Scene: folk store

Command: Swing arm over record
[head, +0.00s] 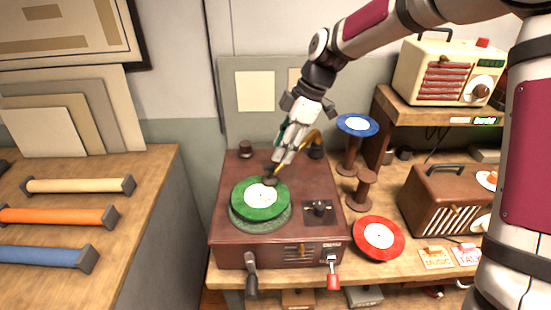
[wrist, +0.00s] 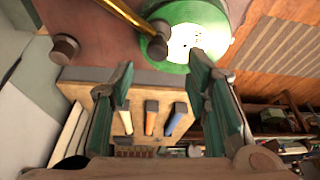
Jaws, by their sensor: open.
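The record player (head: 228,190) is a brown box on the right-hand bench. A green record (head: 245,208) with a white label lies on its platter. The brass tone arm (head: 312,133) curves from the player's back right, and its dark head (head: 269,181) appears over the record's far part. In the wrist view the tone arm (wrist: 125,14) ends in a dark head (wrist: 158,46), overlapping the green record (wrist: 182,12) at the label's edge. My gripper (head: 280,160) is above the player, close to the tone arm. Its two fingers (wrist: 160,68) are apart, with nothing visibly held between them.
A red record (head: 378,238) lies right of the player. A blue record (head: 357,125) rests on a spool-like stand behind it. A brown radio (head: 440,200) and a cream radio (head: 450,72) stand at right.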

